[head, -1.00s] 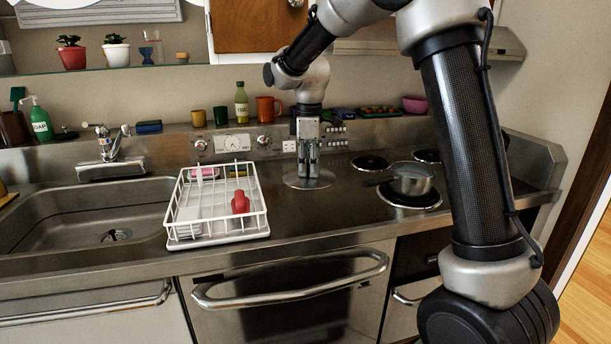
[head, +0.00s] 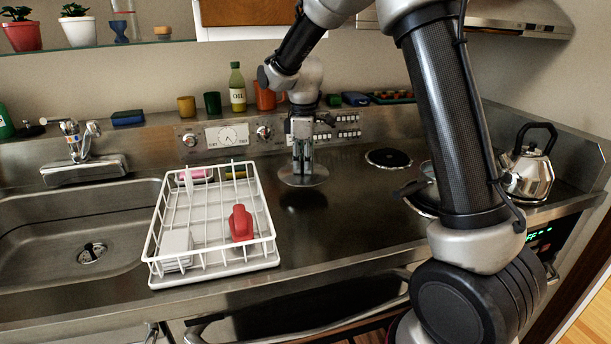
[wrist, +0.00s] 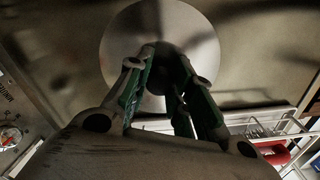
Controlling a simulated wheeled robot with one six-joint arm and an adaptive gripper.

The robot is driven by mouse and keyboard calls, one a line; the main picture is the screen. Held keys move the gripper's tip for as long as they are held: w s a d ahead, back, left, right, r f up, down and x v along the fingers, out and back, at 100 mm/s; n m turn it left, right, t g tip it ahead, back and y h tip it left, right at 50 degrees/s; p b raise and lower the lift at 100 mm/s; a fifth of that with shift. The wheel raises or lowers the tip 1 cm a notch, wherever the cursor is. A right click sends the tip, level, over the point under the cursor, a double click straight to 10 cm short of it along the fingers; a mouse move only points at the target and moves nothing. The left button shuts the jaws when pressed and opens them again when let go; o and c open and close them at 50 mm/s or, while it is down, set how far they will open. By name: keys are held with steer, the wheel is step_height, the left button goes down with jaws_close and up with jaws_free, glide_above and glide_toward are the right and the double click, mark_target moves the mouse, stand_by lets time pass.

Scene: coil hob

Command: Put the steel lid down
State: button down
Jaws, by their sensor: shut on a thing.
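The steel lid (head: 290,181) is a flat round disc, held level over the dark counter between the dish rack and the coil hob. A dark patch lies on the counter just below it, so it seems a little above the surface; the exact gap is hard to judge. My gripper (head: 302,170) points straight down and is shut on the lid's middle. In the wrist view the lid (wrist: 200,32) spreads out beyond my gripper (wrist: 165,88), whose green-lined fingers meet at its centre. The lid's knob is mostly hidden by the fingers.
A white dish rack (head: 270,262) with a red item (head: 241,223) stands to the left. A pan (head: 424,200), partly hidden by my arm, is on the hob, and a steel kettle (head: 528,172) stands farther right. The counter (head: 340,225) in front of the lid is clear.

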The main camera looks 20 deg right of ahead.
mark_target(304, 175)
steer(key=shift+f, duration=1.95)
steer(key=c, duration=1.3)
jaws_free()
steer(key=shift+f, duration=0.1)
steer(key=shift+o, duration=0.2)
step_height(304, 175, up, 12)
steer(key=shift+s+r, duration=0.1)
steer(key=shift+r, duration=0.15)
